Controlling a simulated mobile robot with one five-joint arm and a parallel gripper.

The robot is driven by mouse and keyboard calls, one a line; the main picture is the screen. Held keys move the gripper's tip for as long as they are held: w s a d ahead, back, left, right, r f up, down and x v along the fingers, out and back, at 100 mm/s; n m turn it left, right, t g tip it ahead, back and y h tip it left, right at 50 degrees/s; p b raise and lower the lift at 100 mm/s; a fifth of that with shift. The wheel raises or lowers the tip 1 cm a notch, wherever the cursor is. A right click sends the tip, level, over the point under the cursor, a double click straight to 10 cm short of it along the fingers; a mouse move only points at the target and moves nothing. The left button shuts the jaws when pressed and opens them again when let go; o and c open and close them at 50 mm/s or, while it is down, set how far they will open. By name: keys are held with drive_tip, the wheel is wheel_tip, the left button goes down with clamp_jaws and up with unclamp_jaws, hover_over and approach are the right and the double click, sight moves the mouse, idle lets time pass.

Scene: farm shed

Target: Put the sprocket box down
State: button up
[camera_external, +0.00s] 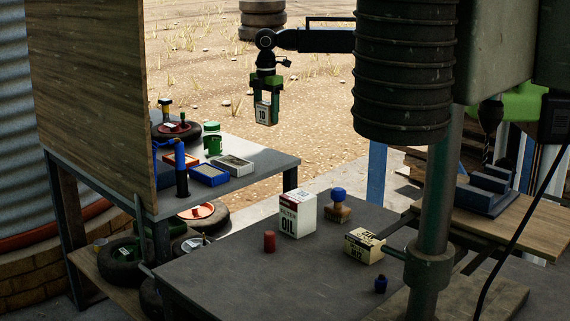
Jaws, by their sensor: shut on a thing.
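My gripper (266,93) points down with its green fingers shut on a small pale box, the sprocket box (264,114). The box has dark print on its face, seemingly "10", and hangs upright between the fingers. It is in the air, seen against the bare ground behind the grey left bench (260,166). Its exact height and distance from the bench cannot be told from this one view. The upper part of the box is hidden by the fingers.
The front table holds an oil filter box (298,215), a red cylinder (269,242) and a cream box (364,246). The left bench's right end looks clear.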

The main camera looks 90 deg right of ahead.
drive_tip(key=s+d+r+p, duration=0.2)
drive_tip(key=d+r, duration=0.1)
drive_tip(key=d, duration=0.2)
drive_tip(key=shift+s+r, duration=0.15)
drive_tip(key=shift+s, duration=0.1)
